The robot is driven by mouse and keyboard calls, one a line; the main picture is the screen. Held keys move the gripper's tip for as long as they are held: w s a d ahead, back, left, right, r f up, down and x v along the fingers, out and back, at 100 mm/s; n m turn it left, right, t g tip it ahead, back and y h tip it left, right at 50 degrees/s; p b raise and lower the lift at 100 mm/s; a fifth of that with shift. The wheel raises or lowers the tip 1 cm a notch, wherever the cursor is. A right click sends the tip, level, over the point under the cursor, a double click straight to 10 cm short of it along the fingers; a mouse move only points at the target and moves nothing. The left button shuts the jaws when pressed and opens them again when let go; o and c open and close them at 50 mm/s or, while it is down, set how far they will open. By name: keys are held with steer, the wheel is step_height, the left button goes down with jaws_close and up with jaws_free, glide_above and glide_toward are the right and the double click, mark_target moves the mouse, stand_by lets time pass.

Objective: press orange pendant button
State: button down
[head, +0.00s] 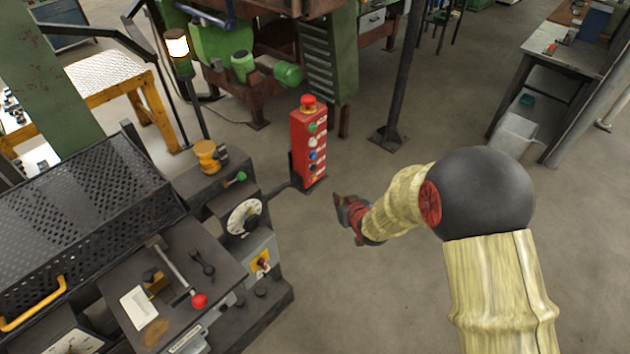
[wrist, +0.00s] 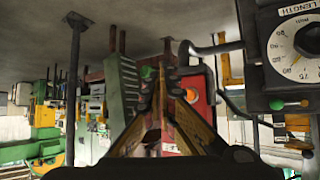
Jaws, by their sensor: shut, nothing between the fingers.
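The red pendant box (head: 300,150) stands upright near the middle of the head view. It has a red mushroom knob on a yellow collar (head: 308,103) on top and a column of small coloured buttons on its face. I cannot pick out the orange one surely there. My gripper (head: 340,202) is shut and empty, to the right of the box and a little below it, apart from it. In the wrist view, the shut fingers (wrist: 172,58) cover part of the red pendant (wrist: 199,80). A small orange-looking button (wrist: 190,95) shows beside them.
A dark machine with a dial (head: 243,217), a red-knobbed lever (head: 199,300) and a perforated guard (head: 90,205) fills the left. The dial looms close at the wrist view's right (wrist: 300,45). A dark post (head: 403,75) stands behind. Open floor lies around my arm.

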mark_target(313, 179)
steer(key=w+a+b, duration=0.1)
steer(key=w+a, duration=0.3)
steer(key=a, duration=0.1)
steer(key=shift+a, duration=0.2)
steer(key=shift+w+a+b, duration=0.1)
steer(key=shift+w+b, duration=0.05)
steer(key=shift+b, duration=0.25)
stand_by(1.1)
steer(key=shift+w+a, duration=0.2)
steer(key=shift+a, duration=0.05)
steer(key=shift+w+a+b, duration=0.3)
steer(key=shift+a+b, duration=0.1)
steer(key=shift+b, duration=0.1)
stand_by(0.9)
steer(key=shift+d, duration=0.1)
steer(key=shift+s+d, duration=0.6)
steer(key=shift+d, duration=0.05)
